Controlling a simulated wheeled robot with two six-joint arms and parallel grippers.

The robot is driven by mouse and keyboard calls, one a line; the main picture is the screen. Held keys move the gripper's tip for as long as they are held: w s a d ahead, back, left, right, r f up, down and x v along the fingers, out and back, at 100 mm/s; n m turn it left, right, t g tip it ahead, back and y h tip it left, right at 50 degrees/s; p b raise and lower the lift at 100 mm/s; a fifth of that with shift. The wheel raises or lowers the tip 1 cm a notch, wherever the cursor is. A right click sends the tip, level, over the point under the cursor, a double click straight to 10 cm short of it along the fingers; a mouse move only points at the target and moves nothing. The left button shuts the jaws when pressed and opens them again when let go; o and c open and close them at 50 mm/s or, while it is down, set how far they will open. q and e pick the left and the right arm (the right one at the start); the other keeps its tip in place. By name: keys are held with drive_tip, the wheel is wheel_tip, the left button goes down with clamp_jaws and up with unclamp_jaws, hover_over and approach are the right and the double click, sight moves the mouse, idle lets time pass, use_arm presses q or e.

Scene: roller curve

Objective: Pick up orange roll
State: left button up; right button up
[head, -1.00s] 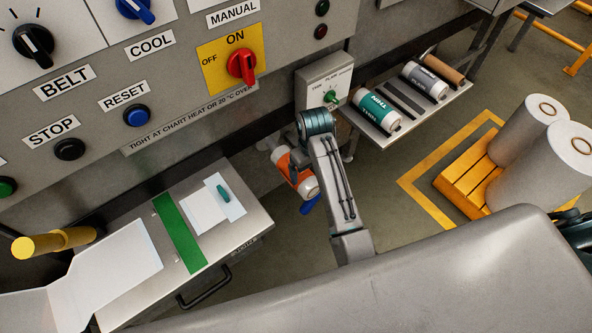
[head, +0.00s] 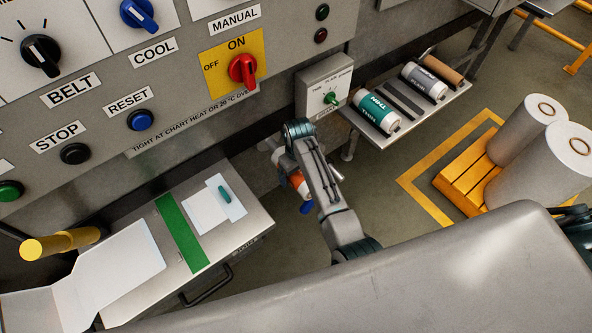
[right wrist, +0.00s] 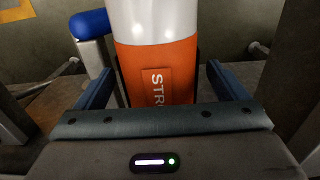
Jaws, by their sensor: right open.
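The fingers are open, one on each side, with a visible gap at each side. In the head view my right gripper is mostly hidden behind its own wrist. My left gripper is not in view.
A shelf (head: 414,117) at the back holds a teal roll (head: 377,110), a dark grey roll (head: 424,82) and a brown tube (head: 443,68). A switch box (head: 323,84) is close above my right wrist. A steel table (head: 225,240) stands to the left. Large white rolls (head: 545,175) sit on a yellow pallet.

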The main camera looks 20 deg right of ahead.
wheel_tip(320, 180, down, 2)
drive_tip(key=shift+f, duration=0.1)
drive_tip(key=c, duration=1.4)
